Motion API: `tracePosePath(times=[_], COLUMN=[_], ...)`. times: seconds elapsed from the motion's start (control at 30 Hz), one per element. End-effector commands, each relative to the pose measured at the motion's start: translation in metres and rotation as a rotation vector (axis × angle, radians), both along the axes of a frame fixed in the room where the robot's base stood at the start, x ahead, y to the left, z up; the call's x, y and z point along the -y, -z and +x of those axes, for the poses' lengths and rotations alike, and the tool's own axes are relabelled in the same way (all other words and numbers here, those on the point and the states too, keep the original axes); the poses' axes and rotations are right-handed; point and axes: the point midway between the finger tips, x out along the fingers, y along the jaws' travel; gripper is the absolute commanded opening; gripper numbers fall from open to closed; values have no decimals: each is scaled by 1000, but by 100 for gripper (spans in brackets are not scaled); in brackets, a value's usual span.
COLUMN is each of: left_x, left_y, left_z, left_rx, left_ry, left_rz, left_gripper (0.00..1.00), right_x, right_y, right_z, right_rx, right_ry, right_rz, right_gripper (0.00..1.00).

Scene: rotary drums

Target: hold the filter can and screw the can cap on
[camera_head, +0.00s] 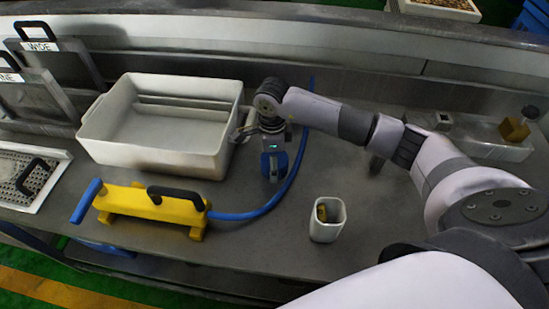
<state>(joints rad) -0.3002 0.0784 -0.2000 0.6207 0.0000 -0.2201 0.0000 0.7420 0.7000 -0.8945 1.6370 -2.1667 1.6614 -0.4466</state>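My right arm comes in from the right, and its gripper (271,146) points down over the middle of the bench. A blue item with a dark edge (273,166) is right below the gripper. It may be the filter can or its cap, but it is too small and partly covered to tell. Whether the fingers are closed on it is not clear. A small dark upright object (377,163) stands below my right forearm, partly hidden by it. I cannot make out a separate can and cap. My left gripper is not in view.
A white bin (160,157) stands back left. A yellow fixture (150,208) with a black handle and blue hose (262,210) is front left. A white cup (326,232) holds something yellow. A pale tray (483,150) is back right. The bench around the cup is clear.

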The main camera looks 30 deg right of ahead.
Motion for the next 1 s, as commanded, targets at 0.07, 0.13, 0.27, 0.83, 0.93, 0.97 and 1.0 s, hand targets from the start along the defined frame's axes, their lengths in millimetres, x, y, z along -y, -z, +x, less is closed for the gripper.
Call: tracePosePath(times=[0.07, 0.13, 0.27, 0.83, 0.93, 0.97, 1.0], left_x=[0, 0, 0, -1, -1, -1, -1], left_y=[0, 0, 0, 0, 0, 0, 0], left_z=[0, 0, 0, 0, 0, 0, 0], left_rx=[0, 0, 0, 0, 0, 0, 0], left_ry=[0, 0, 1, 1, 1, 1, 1], left_rz=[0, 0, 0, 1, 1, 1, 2], left_gripper=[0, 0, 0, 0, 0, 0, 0], right_x=[0, 0, 0, 0, 0, 0, 0], right_y=[1, 1, 1, 1, 1, 1, 0], right_z=[0, 0, 0, 0, 0, 0, 0], right_rx=[1, 1, 1, 1, 1, 1, 1], right_ry=[0, 0, 0, 0, 0, 0, 0], right_rz=[0, 0, 0, 0, 0, 0, 0], right_gripper=[87, 87, 87, 53, 46, 44, 44])
